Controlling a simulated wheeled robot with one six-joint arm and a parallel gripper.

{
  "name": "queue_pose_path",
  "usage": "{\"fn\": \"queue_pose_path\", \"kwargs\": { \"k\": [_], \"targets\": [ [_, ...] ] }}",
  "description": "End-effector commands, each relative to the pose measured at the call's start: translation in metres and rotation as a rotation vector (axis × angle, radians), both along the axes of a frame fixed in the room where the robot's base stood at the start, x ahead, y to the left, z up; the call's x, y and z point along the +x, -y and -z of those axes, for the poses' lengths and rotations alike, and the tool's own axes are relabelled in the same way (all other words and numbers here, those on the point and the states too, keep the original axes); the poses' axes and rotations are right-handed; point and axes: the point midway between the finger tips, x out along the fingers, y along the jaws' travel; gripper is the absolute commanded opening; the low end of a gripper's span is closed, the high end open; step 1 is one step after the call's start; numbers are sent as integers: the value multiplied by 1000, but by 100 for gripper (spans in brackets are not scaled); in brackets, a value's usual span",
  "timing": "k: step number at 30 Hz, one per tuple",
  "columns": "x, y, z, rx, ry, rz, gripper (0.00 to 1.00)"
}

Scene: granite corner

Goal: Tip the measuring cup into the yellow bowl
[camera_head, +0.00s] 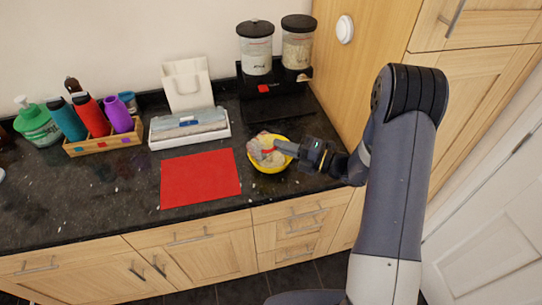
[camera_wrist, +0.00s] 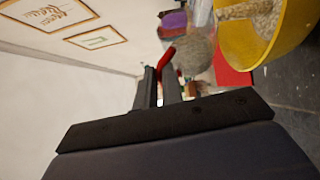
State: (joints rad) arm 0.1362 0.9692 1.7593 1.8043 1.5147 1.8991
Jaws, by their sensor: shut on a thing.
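The yellow bowl (camera_head: 272,169) stands on the dark counter, right of the red mat. In the wrist view the bowl (camera_wrist: 293,32) is at the upper right, with pale grainy contents inside. My gripper (camera_head: 291,149) reaches in from the right, over the bowl's right side. It is shut on the measuring cup (camera_head: 255,149), a clear cup with a red handle. The cup is over the bowl's left part. The wrist view shows the cup (camera_wrist: 192,52) beyond my fingers (camera_wrist: 161,80), with greyish grainy matter in it. I cannot tell exactly how far it is tilted.
A red mat (camera_head: 200,179) lies left of the bowl. Behind are a white tray (camera_head: 190,137) and a black stand (camera_head: 277,82) with two lidded canisters. A wooden caddy (camera_head: 104,141) with bottles is at left. A wooden cabinet (camera_head: 353,75) rises at right.

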Motion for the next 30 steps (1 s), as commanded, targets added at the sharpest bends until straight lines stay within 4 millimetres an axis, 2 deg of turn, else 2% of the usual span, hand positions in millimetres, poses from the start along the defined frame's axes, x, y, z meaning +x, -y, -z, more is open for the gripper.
{"fn": "queue_pose_path", "kwargs": {
  "k": [30],
  "targets": [
    [6, 6, 2, 84, -87, -1, 0]
  ]
}}
